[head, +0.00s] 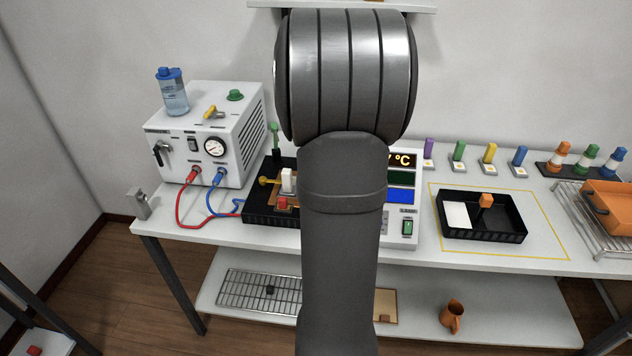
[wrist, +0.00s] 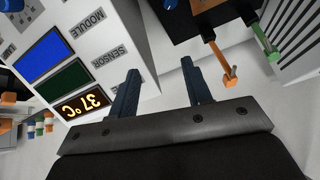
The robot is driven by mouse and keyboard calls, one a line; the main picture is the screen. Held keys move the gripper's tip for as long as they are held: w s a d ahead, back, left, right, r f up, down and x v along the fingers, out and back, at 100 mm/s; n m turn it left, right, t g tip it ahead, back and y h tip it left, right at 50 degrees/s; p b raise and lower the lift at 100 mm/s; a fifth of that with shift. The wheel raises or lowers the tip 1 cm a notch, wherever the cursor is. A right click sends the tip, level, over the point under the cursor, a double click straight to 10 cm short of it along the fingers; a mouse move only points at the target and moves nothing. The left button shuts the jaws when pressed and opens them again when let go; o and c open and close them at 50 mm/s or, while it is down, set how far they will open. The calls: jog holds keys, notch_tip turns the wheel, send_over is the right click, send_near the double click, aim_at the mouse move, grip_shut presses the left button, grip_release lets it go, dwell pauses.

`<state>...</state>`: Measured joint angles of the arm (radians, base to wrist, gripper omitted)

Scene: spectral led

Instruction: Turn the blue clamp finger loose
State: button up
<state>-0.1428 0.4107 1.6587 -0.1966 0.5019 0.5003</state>
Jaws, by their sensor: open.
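The black clamp fixture (head: 262,215) stands on the bench, partly hidden behind my arm. It bears a yellow-orange clamp finger (head: 267,181), a green clamp finger (head: 275,138), a white block (head: 288,180) and a red block (head: 283,203). In the wrist view the orange finger (wrist: 222,62) and green finger (wrist: 264,42) show at upper right. A small blue piece (wrist: 170,4) is cut off at the top edge; I cannot tell if it is the blue clamp finger. My gripper (wrist: 160,88) is open and empty, apart from the fingers; the head view hides it behind my arm.
A white box with a gauge (head: 200,140) and red and blue hoses stands left of the fixture. The sensor module (wrist: 90,60) with its 37 °C display is close beside my gripper. A black tray (head: 515,234) and several coloured pegs are further right.

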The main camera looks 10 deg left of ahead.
jog(key=s+a+r+g+h, duration=0.1)
jog(key=a+r+g, duration=0.15)
jog(key=a, duration=0.35)
jog(key=shift+m, duration=0.4)
jog(key=x, duration=1.7)
jog(key=shift+d+f, duration=0.2)
jog(key=shift+f, duration=0.25)
jog(key=shift+c, duration=0.3)
jog(key=shift+s, duration=0.1)
grip_shut()
